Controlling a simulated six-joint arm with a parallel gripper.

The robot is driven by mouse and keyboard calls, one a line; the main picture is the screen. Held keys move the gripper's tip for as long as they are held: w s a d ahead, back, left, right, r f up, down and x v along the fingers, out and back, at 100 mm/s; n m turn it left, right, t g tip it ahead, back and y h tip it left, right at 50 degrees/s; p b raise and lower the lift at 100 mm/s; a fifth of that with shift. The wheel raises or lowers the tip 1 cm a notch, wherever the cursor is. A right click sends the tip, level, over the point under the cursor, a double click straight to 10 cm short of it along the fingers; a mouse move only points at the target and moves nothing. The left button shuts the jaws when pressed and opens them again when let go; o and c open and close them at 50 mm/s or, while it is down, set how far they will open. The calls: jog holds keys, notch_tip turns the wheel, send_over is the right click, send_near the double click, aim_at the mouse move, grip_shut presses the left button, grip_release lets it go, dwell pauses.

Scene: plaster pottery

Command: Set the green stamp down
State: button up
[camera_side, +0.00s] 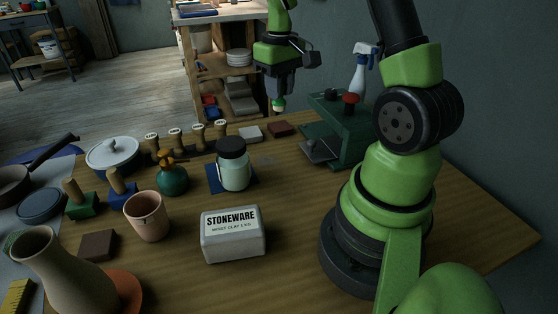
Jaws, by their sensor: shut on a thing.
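My gripper (279,97) hangs in the air above the back of the table, left of the green press.
A green press (345,130) with a red knob stands to the right, before a spray bottle (360,75). Several wooden-handled tools (175,140), a white block (251,132) and a brown block (281,128) line the back. A lidded jar (233,170) and a stoneware clay block (233,235) stand in front.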

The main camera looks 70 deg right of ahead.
notch_tip(320, 180, down, 14)
jog(key=shift+a, duration=0.1)
dwell(0.5)
jog(key=shift+f, duration=0.1)
jog(key=o, duration=0.9)
notch_tip(320, 180, up, 12)
jog(key=shift+f, duration=0.1)
jog(key=a+r+t, duration=0.2)
jog(key=a+r, duration=0.4)
jog(key=r, duration=0.2)
jog(key=s+a+r+t+y, duration=0.1)
jog(key=s+a+r+t, duration=0.1)
jog(key=s+a+r, duration=0.2)
jog(key=s+a+r+t+y, duration=0.1)
jog(key=s+a+r+t, duration=0.2)
jog(key=s+a, duration=0.3)
jog(key=a+r, duration=0.1)
jog(key=a, duration=0.3)
jog(key=shift+s+r+n, duration=0.2)
jog(key=shift+s+n, duration=0.1)
jog(key=shift+s, duration=0.1)
